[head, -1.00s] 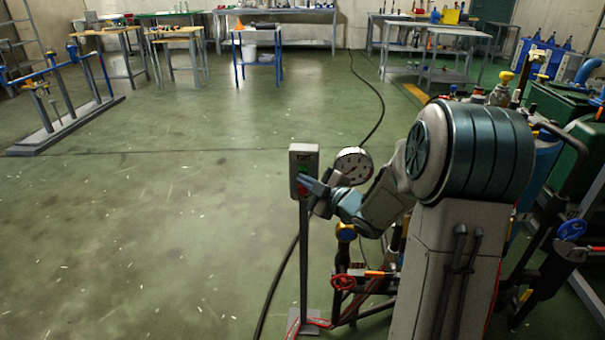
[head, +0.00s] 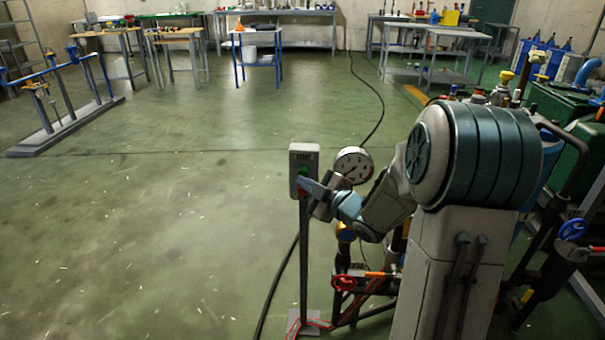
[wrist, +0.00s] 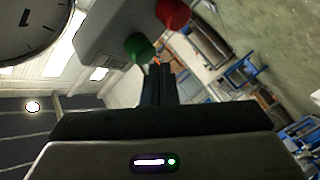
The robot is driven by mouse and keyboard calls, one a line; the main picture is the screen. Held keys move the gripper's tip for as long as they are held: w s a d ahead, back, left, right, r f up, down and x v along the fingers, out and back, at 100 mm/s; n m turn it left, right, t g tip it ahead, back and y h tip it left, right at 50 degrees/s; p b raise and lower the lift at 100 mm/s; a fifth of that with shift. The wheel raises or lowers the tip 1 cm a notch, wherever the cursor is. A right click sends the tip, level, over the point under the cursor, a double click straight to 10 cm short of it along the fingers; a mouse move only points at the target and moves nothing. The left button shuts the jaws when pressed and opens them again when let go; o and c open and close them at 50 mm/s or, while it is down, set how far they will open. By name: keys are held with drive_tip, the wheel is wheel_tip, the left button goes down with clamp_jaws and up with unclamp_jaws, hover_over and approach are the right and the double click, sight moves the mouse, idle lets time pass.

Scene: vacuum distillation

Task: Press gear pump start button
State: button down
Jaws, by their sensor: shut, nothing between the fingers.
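The control box (head: 304,154) is a grey box on a thin post, with a green button (head: 303,170) above a red button (head: 301,193). In the wrist view the green button (wrist: 140,48) and the red button (wrist: 173,13) stick out from the box (wrist: 110,28). My gripper (head: 301,182) is shut and empty, its tips at the front of the box just below the green button. In the wrist view the fingertips (wrist: 157,69) lie right by the green button, partly overlapping its edge. I cannot tell whether they touch it.
A round pressure gauge (head: 354,165) stands just right of the box, and it shows large in the wrist view (wrist: 32,25). Pipes with a red valve handle (head: 343,283) are below my arm. A black cable (head: 279,283) runs along the floor. The floor left of the post is clear.

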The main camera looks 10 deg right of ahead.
drive_tip(key=s, duration=0.2)
drive_tip(key=s+a+b, duration=0.1)
drive_tip(key=s, duration=0.2)
drive_tip(key=shift+s+a, duration=0.3)
drive_tip(key=shift+a, duration=0.1)
idle(0.3)
drive_tip(key=s+d+r+m+g+h+p, duration=0.2)
drive_tip(key=s+d+r+m+h+p, duration=0.1)
drive_tip(key=r+m+h+p, duration=0.3)
drive_tip(key=s+d+r+m+g+h+p, duration=0.2)
drive_tip(key=s+r+m+g+h+p, duration=0.15)
drive_tip(key=r+p, duration=0.45)
drive_tip(key=s+a+r+m+g+p, duration=0.2)
drive_tip(key=s+p, duration=0.3)
drive_tip(key=s, duration=0.4)
drive_tip(key=s+a+r+m+g+y+p, duration=0.1)
drive_tip(key=s+a+r+m+g+p, duration=0.2)
drive_tip(key=s, duration=0.5)
wheel_tip(320, 180, up, 2)
drive_tip(key=m+g+p, duration=0.1)
drive_tip(key=g+p, duration=0.1)
drive_tip(key=shift+s+r+p, duration=0.25)
drive_tip(key=shift+s+p, duration=0.05)
drive_tip(key=shift+s, duration=0.05)
drive_tip(key=shift+y, duration=0.25)
